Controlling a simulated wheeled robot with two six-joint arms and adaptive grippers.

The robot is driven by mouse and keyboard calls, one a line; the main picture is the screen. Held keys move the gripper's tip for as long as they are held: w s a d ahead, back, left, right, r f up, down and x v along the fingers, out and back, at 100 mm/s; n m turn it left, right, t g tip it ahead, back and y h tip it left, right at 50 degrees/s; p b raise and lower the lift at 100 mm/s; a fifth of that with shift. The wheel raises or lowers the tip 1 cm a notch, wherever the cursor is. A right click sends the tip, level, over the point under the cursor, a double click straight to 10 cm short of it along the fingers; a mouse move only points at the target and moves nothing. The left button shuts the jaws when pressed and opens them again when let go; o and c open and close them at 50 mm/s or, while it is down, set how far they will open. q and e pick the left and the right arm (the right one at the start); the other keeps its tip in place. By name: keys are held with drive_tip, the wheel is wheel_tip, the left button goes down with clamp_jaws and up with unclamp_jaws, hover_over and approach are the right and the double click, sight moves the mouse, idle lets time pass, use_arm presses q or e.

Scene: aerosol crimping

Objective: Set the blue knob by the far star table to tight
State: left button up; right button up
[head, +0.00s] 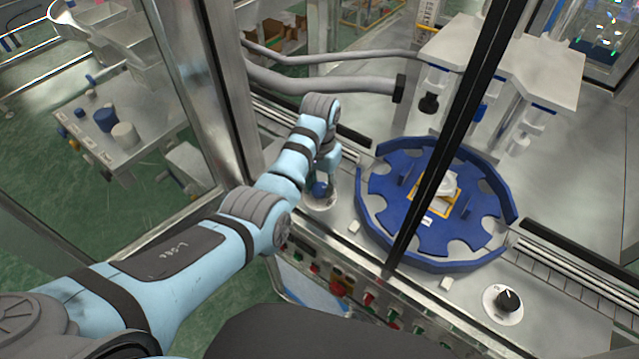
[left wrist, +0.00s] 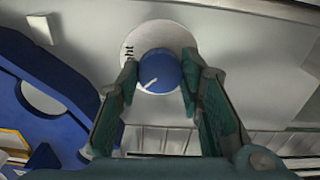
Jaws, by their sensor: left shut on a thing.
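The blue knob (head: 320,189) sits on a round white dial plate on the machine's metal deck, left of the blue star table (head: 375,233). In the left wrist view, the blue knob (left wrist: 158,68) has a white pointer line toward its lower left. The letters "ht" show on the dial plate (left wrist: 176,33) at the knob's upper left; the rest of the word is hidden. My left gripper (left wrist: 160,80) is shut on the knob, one finger on each side. In the head view, my left gripper (head: 325,168) points down over it. My right gripper is not in view.
A black knob (head: 508,299) on another white dial is at the right. A dark upright post (head: 450,150) crosses in front of the star table. Red and green buttons (head: 340,287) line the front panel. A metal frame post (head: 215,90) stands left of my left wrist.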

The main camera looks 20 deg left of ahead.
sight(321, 188)
use_arm(q)
drive_tip(key=o, duration=0.9)
drive_tip(key=shift+o, duration=1.3)
drive_tip(key=shift+w+d, duration=0.1)
wheel_tip(321, 188, up, 8)
drive_tip(key=shift+f, duration=0.25)
drive_tip(key=shift+d+f, duration=0.1)
drive_tip(key=shift+f, duration=0.05)
